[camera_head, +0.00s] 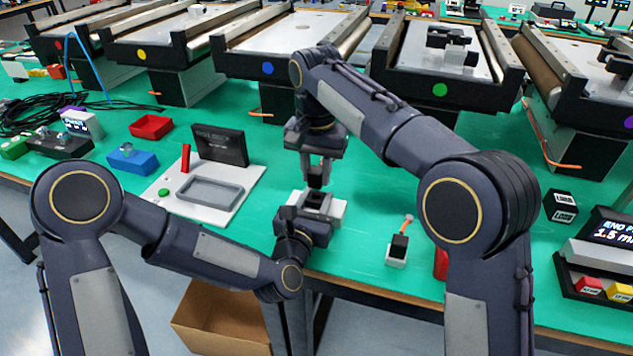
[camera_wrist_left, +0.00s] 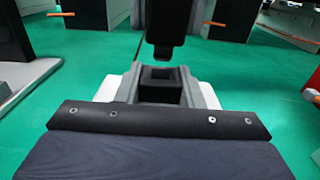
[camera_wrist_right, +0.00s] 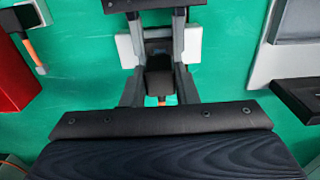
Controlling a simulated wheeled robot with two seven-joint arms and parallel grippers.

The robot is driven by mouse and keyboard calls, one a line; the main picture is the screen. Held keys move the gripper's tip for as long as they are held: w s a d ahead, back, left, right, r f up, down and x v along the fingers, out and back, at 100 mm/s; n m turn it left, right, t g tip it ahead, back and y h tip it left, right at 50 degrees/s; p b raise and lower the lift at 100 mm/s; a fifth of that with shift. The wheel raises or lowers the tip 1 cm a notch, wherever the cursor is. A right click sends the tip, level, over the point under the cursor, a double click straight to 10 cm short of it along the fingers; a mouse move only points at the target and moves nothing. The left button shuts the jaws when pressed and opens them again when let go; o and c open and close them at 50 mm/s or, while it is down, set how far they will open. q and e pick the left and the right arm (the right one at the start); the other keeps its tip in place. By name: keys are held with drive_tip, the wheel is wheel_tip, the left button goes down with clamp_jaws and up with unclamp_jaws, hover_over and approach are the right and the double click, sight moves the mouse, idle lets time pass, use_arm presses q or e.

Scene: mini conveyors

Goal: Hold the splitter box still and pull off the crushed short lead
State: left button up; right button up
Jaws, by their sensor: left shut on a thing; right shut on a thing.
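The splitter box is a small white block (camera_head: 338,208) near the front edge of the green table. My left gripper (camera_head: 316,205) is shut on it, one grey finger on each side. Its dark square socket (camera_wrist_left: 161,74) shows in the left wrist view. My right gripper (camera_head: 317,166) points down from above, shut on the black plug (camera_head: 316,179) of the short lead. In the left wrist view the plug (camera_wrist_left: 163,48) hangs above the socket with a gap. A bit of orange shows at the plug (camera_wrist_right: 161,99) in the right wrist view. The rest of the lead is hidden.
Another black plug with an orange cord (camera_head: 399,243) stands in a white block to the right, near a red object (camera_head: 440,264). A white board with a grey tray (camera_head: 210,190) lies to the left. Conveyors (camera_head: 285,40) line the back. A cardboard box (camera_head: 220,315) sits below the table edge.

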use_arm(q)
drive_tip(key=shift+f, duration=0.3)
use_arm(e)
wheel_tip(320, 180, up, 7)
drive_tip(key=shift+f, duration=0.15)
use_arm(q)
drive_tip(key=o, duration=1.2)
drive_tip(key=shift+r, duration=0.1)
drive_tip(key=shift+o, duration=0.2)
drive_tip(key=shift+s+a, duration=0.1)
